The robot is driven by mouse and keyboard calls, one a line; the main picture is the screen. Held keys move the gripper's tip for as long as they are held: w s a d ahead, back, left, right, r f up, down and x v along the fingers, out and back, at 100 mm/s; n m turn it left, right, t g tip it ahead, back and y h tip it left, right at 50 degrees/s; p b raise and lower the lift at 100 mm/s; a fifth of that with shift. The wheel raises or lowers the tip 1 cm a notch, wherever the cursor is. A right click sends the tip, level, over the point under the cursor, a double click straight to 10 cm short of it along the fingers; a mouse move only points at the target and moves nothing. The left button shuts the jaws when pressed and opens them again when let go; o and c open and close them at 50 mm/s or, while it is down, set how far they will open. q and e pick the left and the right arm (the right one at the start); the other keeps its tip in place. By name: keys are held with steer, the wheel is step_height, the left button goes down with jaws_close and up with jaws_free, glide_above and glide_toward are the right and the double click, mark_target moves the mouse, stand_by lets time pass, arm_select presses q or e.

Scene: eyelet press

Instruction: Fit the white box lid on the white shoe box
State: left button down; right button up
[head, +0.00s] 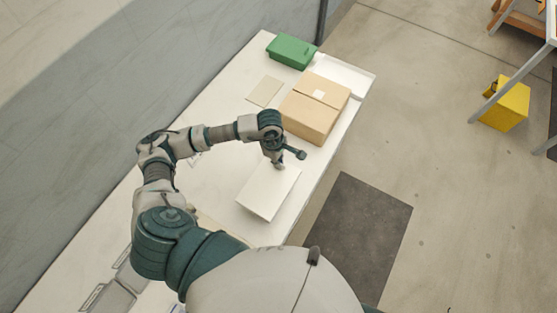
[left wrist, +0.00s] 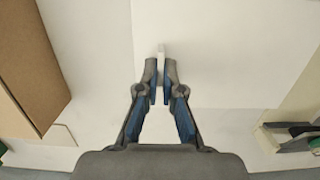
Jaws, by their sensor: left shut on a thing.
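A flat white rectangular panel (head: 268,192), which looks like the white box lid, is over the bench below my left gripper in the head view. It fills the upper right of the left wrist view (left wrist: 230,50). My left gripper (head: 280,163) is at its far edge, pointing down. In the left wrist view its fingertips (left wrist: 160,82) are shut on a thin white piece (left wrist: 161,52) at the panel's edge. I cannot tell whether the white shoe box is under the panel. My right gripper is not in view.
A brown cardboard box (head: 308,117) stands just beyond the gripper, with a green box (head: 291,51), a white tray (head: 362,80) and a flat beige sheet (head: 265,91) nearby. Grey trays (head: 117,288) lie at the near end. The white bench (head: 215,185) is clear left of the panel.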

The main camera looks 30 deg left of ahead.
arm_select(q)
steer(key=shift+b, duration=0.45)
stand_by(1.1)
steer(key=shift+f+b, duration=1)
steer(key=shift+f, duration=0.2)
steer(key=c, duration=1.2)
jaws_free()
steer(key=shift+c, duration=0.2)
step_height(320, 180, up, 12)
steer(key=a, duration=0.1)
steer(key=shift+a, duration=0.25)
steer(key=shift+w+f, duration=0.1)
